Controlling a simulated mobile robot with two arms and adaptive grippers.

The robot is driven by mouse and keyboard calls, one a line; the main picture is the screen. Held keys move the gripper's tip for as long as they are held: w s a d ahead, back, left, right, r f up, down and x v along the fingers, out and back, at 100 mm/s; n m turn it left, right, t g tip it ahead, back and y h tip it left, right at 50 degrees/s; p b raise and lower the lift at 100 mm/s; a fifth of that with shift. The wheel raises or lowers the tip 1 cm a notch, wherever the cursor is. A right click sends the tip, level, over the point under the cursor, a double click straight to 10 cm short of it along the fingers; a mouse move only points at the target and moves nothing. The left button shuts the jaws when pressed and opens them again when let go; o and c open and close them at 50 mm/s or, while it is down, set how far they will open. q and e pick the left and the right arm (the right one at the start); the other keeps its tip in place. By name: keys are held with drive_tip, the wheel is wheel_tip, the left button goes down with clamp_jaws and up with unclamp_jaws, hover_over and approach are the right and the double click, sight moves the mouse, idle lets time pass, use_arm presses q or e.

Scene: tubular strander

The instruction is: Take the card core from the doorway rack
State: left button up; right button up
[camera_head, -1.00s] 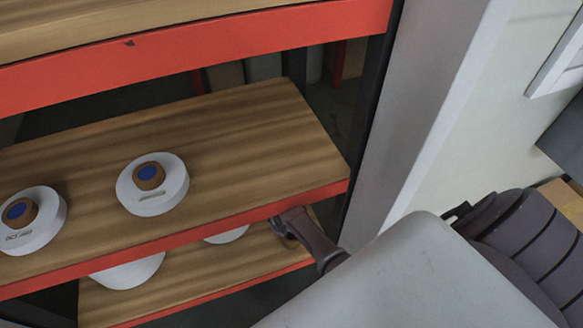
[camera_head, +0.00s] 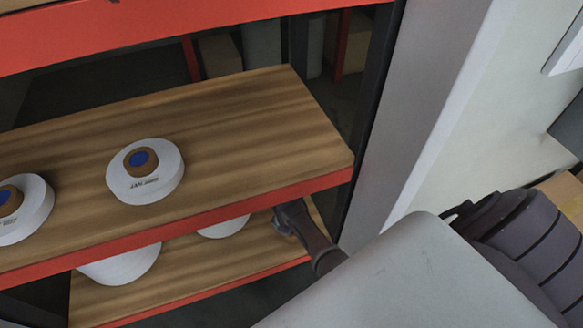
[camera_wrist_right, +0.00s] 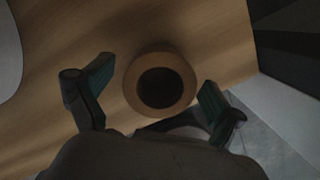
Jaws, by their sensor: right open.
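The card core (camera_wrist_right: 160,85) is a short brown tube with a dark hollow middle, seen end-on in the right wrist view on a wooden shelf near its edge. My right gripper (camera_wrist_right: 153,97) is open, with one finger on each side of the core; gaps show, and I see no contact. In the head view the right gripper (camera_head: 288,216) reaches over the lower shelf (camera_head: 262,252) of the rack, under the middle shelf's front edge. The core is not clearly visible there. My left gripper is not in view.
The middle shelf (camera_head: 250,120) holds white rolls (camera_head: 145,172) with brown, blue-centred cores. More white rolls (camera_head: 122,265) sit on the lower shelf, left of my gripper. The rack has red edges and a dark post (camera_head: 372,120), beside a pale door frame (camera_head: 430,110).

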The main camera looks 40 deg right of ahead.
drive_tip(key=c, duration=1.2)
drive_tip(key=shift+c, duration=0.2)
drive_tip(key=shift+r, duration=0.1)
